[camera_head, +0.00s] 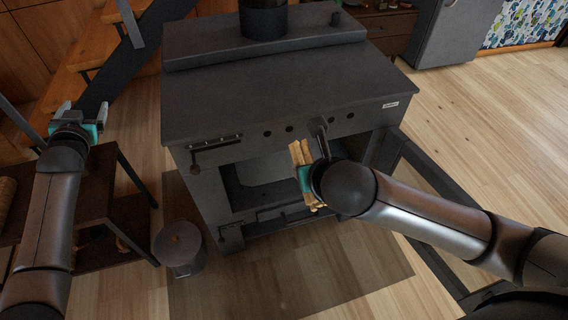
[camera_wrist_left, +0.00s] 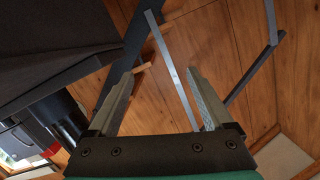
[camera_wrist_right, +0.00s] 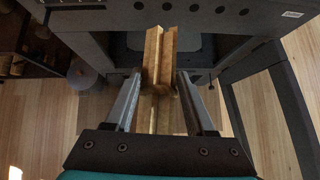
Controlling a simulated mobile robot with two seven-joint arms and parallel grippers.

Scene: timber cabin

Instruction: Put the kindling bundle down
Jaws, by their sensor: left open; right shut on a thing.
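The kindling bundle (camera_head: 297,154) is a set of pale wooden sticks in front of the dark stove. My right gripper (camera_wrist_right: 159,95) is shut on the kindling bundle, which stands out between its fingers in the right wrist view (camera_wrist_right: 158,55). In the head view the right hand and forearm hide part of the bundle. The stove (camera_head: 270,90) has an open firebox (camera_head: 262,180) just behind the bundle. My left gripper (camera_head: 76,112) is open and empty at the left, near the stairs; its spread fingers show in the left wrist view (camera_wrist_left: 165,105).
A dark low table (camera_head: 122,205) stands left of the stove, with a grey bucket (camera_head: 178,246) by it. A dark frame (camera_head: 428,180) stands at the stove's right. A dark mat (camera_head: 345,270) lies in front. Wooden floor at the right (camera_head: 480,120) is clear.

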